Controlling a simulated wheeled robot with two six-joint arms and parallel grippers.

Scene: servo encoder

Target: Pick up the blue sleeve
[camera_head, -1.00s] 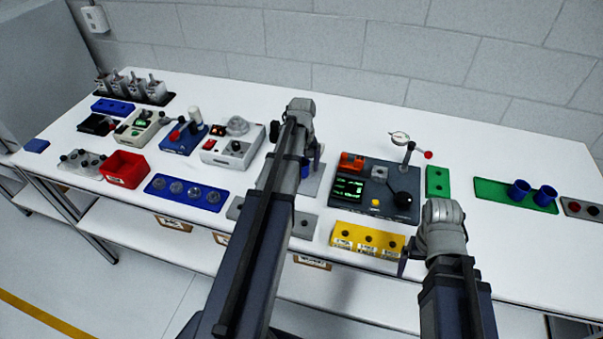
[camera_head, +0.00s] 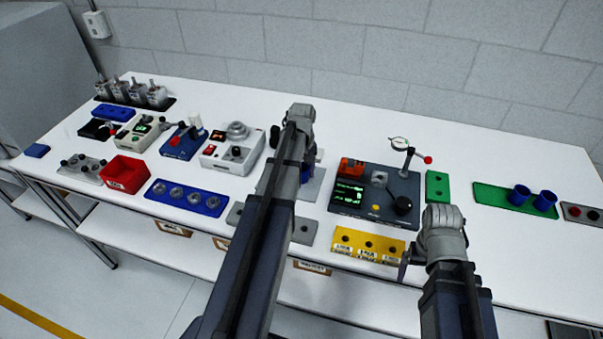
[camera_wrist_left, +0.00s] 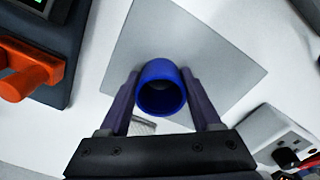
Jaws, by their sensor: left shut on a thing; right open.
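A blue sleeve (camera_wrist_left: 161,106) sits between the two fingers of my left gripper (camera_wrist_left: 160,86) in the left wrist view, with its open round end facing the camera. The fingers are closed on its sides. A flat grey plate (camera_wrist_left: 205,50) lies beneath it; I cannot tell whether the sleeve touches the plate. In the head view my left gripper (camera_head: 310,165) is over the grey plate (camera_head: 312,187), and my arm mostly hides the sleeve. Two more blue sleeves (camera_head: 519,195) (camera_head: 544,200) stand on a green tray (camera_head: 488,193) at the right. My right gripper (camera_head: 404,262) is open and empty near the yellow block.
A dark device with a screen (camera_head: 372,218) stands right of the plate, with a dial gauge (camera_head: 399,144) on a stand behind it. A yellow block (camera_head: 366,246) is at the table's front. A white-grey device (camera_head: 232,150) stands left. The back right of the table is clear.

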